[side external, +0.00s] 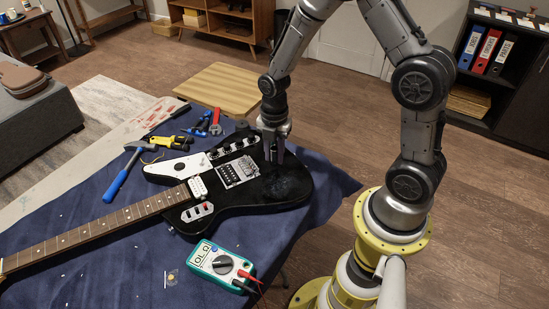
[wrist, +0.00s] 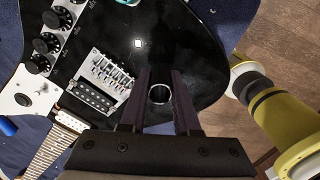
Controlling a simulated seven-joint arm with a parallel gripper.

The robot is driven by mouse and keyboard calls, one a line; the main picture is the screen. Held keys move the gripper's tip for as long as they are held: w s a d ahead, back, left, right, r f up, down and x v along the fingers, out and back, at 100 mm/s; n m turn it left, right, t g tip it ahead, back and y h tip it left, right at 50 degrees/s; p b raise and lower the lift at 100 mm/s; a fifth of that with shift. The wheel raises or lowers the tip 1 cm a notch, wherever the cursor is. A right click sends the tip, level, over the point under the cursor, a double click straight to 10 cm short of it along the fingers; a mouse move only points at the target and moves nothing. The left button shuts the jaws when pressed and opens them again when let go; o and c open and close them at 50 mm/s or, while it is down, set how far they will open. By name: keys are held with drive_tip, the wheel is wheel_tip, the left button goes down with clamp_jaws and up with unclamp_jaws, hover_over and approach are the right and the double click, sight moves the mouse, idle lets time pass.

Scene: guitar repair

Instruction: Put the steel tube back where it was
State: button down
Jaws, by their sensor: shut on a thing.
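The steel tube (wrist: 160,95) shows in the wrist view as a bright ring with a dark hollow, seen end-on between the two fingers. My gripper (wrist: 160,78) is shut on it. In the side view my gripper (side external: 274,158) points down over the black guitar body (side external: 285,188), to the right of the bridge (side external: 237,170). The tube cannot be made out there. Whether its lower end touches the guitar top cannot be told. The wrist view also shows the bridge, just left of the fingers.
The guitar lies on a blue cloth (side external: 130,245). A teal multimeter (side external: 218,266) is in front of it. A wooden stool (side external: 220,88) stands beyond the table.

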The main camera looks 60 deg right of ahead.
sight(274, 149)
drive_tip(key=shift+f, duration=0.9)
drive_tip(key=shift+f, duration=0.1)
drive_tip(key=c, duration=0.6)
unclamp_jaws()
drive_tip(key=shift+c, duration=0.2)
wheel_tip(274, 149, up, 12)
drive_tip(key=shift+r, duration=0.2)
drive_tip(key=s+a+r+m+t, duration=0.2)
drive_tip(key=s+r+m, duration=0.4)
drive_tip(key=s+m, duration=0.2)
drive_tip(key=s+a+r+m+t, duration=0.3)
drive_tip(key=s+r+m, duration=0.4)
drive_tip(key=m, duration=0.5)
drive_tip(key=shift+s+a+r+t, duration=0.15)
drive_tip(key=shift+s+r+t, duration=0.15)
drive_tip(key=shift+s, duration=0.9)
